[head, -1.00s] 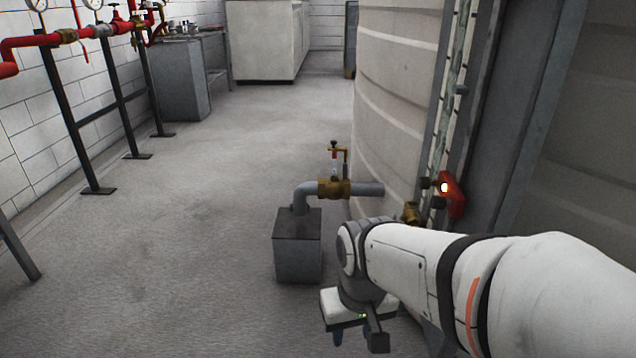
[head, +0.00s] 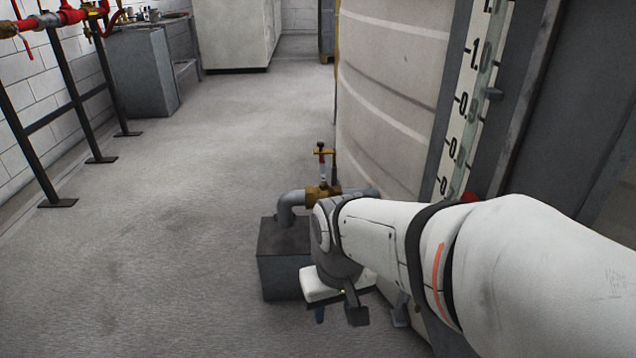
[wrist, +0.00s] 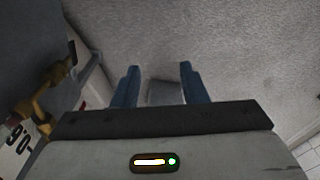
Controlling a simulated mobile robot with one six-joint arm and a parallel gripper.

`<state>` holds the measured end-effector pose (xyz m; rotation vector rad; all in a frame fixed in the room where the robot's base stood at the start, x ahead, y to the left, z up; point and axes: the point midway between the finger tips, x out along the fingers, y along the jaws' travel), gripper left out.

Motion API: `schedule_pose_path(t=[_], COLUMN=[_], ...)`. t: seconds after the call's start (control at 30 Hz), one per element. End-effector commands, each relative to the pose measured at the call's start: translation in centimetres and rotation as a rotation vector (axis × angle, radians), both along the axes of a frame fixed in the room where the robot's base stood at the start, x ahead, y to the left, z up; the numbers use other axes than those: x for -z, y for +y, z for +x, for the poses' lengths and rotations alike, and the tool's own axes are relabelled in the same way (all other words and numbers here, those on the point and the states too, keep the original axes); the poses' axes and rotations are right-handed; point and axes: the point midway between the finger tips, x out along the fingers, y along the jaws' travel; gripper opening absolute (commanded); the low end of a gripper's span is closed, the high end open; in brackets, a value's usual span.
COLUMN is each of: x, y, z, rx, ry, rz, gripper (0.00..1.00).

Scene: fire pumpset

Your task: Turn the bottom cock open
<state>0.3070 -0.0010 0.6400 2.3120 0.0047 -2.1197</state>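A brass fitting (wrist: 45,95), apparently on the level gauge, shows at the left of the wrist view beside the numbered scale (wrist: 18,140). I cannot tell for sure that it is the bottom cock, or how its handle is set. In the head view my arm hides the gauge's lower end; only a bit of red (head: 468,197) shows above the arm. My gripper (wrist: 158,70) points down over the floor, its two blue fingers apart with nothing held. The fitting lies to the left of the fingers, apart from them. In the head view the gripper is mostly hidden behind my wrist.
A pipe with a brass valve (head: 322,192) runs from a grey block (head: 285,255) to the tank (head: 385,90), close behind my wrist. The gauge scale (head: 470,100) stands along the tank. Red piping (head: 45,22) on black stands is far left. The floor (head: 190,220) between is clear.

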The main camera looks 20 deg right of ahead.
Motion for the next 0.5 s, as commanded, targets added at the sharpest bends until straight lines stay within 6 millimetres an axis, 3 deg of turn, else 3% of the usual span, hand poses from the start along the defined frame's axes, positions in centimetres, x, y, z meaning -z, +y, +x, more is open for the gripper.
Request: schedule_pose_path(t=[0.17,0.5], x=[-0.1,1.2], y=[-1.7,-7.7], z=[1.4,6.9], rx=[-0.057,-0.321], ry=[0.101,0.498], rz=[-0.069,-0.348], gripper=[0.39,0.39])
